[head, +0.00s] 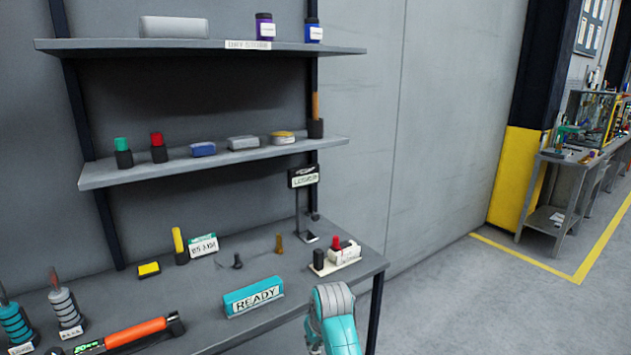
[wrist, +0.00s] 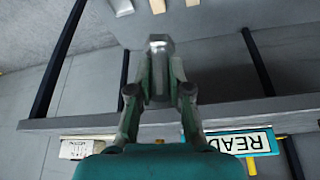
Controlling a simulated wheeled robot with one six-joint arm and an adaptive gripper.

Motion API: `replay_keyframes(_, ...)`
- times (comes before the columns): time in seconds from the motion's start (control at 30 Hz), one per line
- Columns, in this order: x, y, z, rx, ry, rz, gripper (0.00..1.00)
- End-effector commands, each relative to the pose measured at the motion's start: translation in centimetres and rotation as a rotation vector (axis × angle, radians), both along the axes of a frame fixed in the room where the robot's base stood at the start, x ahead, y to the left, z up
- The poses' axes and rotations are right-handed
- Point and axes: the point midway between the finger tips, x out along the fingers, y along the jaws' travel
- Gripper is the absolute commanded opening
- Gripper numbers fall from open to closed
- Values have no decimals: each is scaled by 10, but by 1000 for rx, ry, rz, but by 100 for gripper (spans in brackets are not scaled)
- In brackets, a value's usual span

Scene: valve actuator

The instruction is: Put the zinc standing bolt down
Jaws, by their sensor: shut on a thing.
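The zinc bolt (wrist: 158,48) is a grey metal piece with a faceted hex shape, seen in the wrist view. My gripper (wrist: 158,75) is shut on it, with one green-grey finger on each side. The bolt stands out past the fingertips. It appears clear of the grey bench edge (wrist: 90,124) that crosses behind the fingers. In the head view only my teal and white arm shows at the bottom; the gripper and the held bolt are not visible there.
The grey bench (head: 215,265) carries a teal READY block (head: 253,297), a white tray (head: 335,262) with red and black pieces, a black-and-white sign on a stand (head: 303,177), a yellow block (head: 149,269) and an orange-handled tool (head: 135,333). Two shelves with small items hang above.

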Motion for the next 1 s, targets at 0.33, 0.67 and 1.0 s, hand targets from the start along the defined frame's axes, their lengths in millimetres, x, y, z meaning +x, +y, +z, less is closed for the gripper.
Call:
replay_keyframes(0.33,-64,-82,-104,0,5,-149,0)
replay_keyframes(0.67,-145,-146,-178,-1,5,-284,0)
replay_keyframes(1.0,-208,-182,-214,-3,0,-374,0)
